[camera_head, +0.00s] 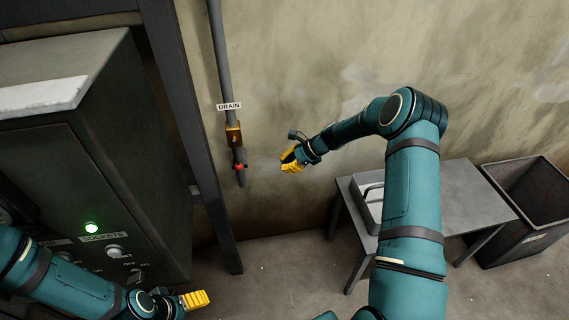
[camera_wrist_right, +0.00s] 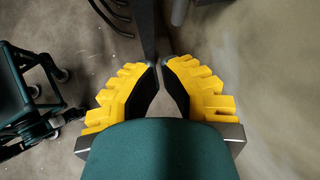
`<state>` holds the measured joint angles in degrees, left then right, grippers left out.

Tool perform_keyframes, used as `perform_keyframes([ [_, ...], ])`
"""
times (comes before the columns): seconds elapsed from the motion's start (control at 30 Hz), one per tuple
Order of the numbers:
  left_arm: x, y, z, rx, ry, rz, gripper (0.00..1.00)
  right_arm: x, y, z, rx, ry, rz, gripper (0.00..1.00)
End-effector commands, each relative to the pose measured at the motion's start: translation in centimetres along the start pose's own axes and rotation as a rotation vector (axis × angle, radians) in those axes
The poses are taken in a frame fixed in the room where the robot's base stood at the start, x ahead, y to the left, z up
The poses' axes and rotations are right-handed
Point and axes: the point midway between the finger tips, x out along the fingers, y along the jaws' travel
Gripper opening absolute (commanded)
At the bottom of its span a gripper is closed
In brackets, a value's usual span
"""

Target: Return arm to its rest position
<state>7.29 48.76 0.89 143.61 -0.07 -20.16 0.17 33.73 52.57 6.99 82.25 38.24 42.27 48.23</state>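My right arm (camera_head: 408,190) reaches up from the bottom and bends over to the left at its elbow. Its gripper (camera_head: 288,160) is in the air in front of the wall, right of the drain pipe and apart from it. In the right wrist view its yellow fingers (camera_wrist_right: 160,66) have a gap between their dark pads, narrow at the tips, and nothing is held. My left arm (camera_head: 70,278) crosses the bottom left in front of the grey machine. Its gripper (camera_head: 195,299) shows yellow fingers from the side, and whether they are apart is unclear.
A grey machine cabinet (camera_head: 100,150) with a green light stands left. A metal table (camera_head: 465,195) with a grey case (camera_head: 368,196) and a dark bin (camera_head: 530,205) stand right.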

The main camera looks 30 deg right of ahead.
Motion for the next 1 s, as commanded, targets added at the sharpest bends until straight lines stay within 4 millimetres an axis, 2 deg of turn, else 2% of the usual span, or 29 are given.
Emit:
perform_keyframes([
  [0.23,0.0,0.0,0.0,0.000,0.000,0.000,0.83,0.1,0.1,0.0,-0.002,0.002,0.001,0.00],
  [0.37,0.0,0.0,0.0,0.000,0.000,0.000,0.83,1.5,1.8,0.2,-0.058,0.036,0.032,0.00],
  [0.47,0.0,0.0,0.0,0.000,0.000,0.000,0.83,3.9,5.3,0.3,-0.185,0.103,0.093,0.00],
  [0.6,0.0,0.0,0.0,0.000,0.000,0.000,0.83,7.1,12.4,0.6,-0.474,0.210,0.210,0.00],
  [0.7,0.0,0.0,0.0,0.000,0.000,0.000,0.83,8.4,17.4,0.8,-0.711,0.261,0.291,0.00],
  [0.83,0.0,0.0,0.0,0.000,0.000,0.000,0.83,9.0,23.7,1.6,-1.034,0.284,0.386,0.00],
  [1.0,0.0,0.0,0.0,0.000,0.000,0.000,0.83,8.3,30.7,3.0,-1.421,0.256,0.466,0.00],
])
